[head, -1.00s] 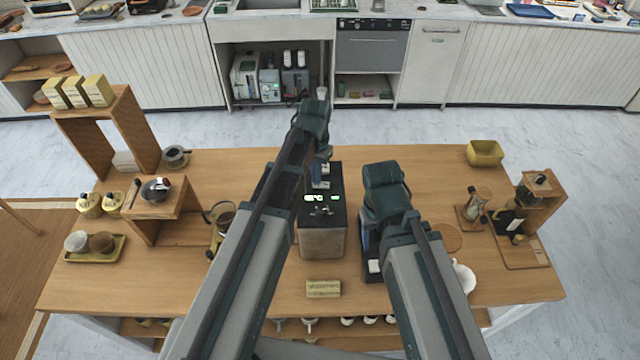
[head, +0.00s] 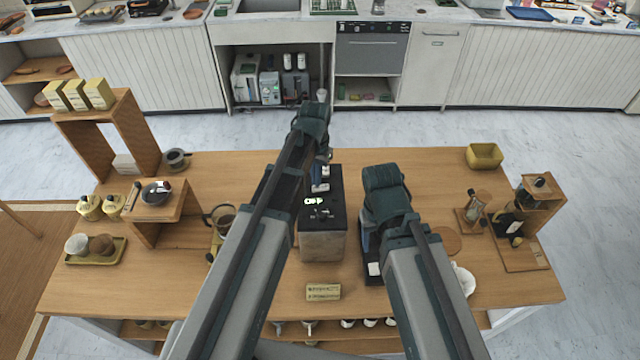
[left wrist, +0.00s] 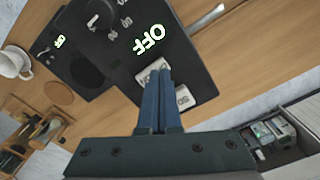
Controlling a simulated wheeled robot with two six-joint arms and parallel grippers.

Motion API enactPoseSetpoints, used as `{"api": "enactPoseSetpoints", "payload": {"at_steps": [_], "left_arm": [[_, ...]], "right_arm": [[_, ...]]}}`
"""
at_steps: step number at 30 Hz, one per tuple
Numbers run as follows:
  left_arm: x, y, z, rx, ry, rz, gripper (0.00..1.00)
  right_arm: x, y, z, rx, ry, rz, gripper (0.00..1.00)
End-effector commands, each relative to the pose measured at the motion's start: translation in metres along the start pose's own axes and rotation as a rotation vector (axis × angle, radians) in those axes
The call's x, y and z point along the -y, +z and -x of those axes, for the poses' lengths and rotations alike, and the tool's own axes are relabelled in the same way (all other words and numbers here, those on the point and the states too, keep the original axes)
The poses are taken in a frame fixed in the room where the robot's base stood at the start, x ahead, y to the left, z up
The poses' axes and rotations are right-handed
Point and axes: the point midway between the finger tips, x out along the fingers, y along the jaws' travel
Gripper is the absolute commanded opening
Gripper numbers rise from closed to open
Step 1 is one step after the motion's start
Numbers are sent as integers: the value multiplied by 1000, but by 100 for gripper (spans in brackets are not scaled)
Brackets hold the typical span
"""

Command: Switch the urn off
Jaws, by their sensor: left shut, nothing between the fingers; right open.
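The urn (head: 322,245) is a boxy unit with a dark top, standing mid-counter between my arms. In the left wrist view its black panel (left wrist: 190,55) has a knob and a lit green display (left wrist: 149,40) that reads OFF, seen upside down. Two pale switches sit on the panel. My left gripper (left wrist: 160,72) is shut and empty, its blue fingertips at one pale switch (left wrist: 147,73); they cover part of it, and I cannot tell if they touch. In the head view the left gripper (head: 325,178) is over the urn's far end. My right gripper (head: 368,213) is open, mostly hidden by its arm.
A second dark device (head: 374,270) stands right of the urn; its small display (left wrist: 59,41) is lit. A small sign (head: 323,292) stands in front. A white jug (head: 464,280) is at right. The counter behind the urn is clear.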

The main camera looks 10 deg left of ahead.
Motion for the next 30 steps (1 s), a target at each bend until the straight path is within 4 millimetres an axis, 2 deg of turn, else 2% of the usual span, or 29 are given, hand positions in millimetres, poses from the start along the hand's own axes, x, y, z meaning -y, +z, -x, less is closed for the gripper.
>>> {"api": "enactPoseSetpoints", "payload": {"at_steps": [1,19,30], "left_arm": [[0,0,9,0,0,0,0],[0,0,54,0,0,0,0],[0,0,57,0,0,0,0]], "right_arm": [[-1,1,9,0,0,1,56],[-5,4,54,2,-1,-9,56],[-5,4,57,2,-2,-14,56]]}}
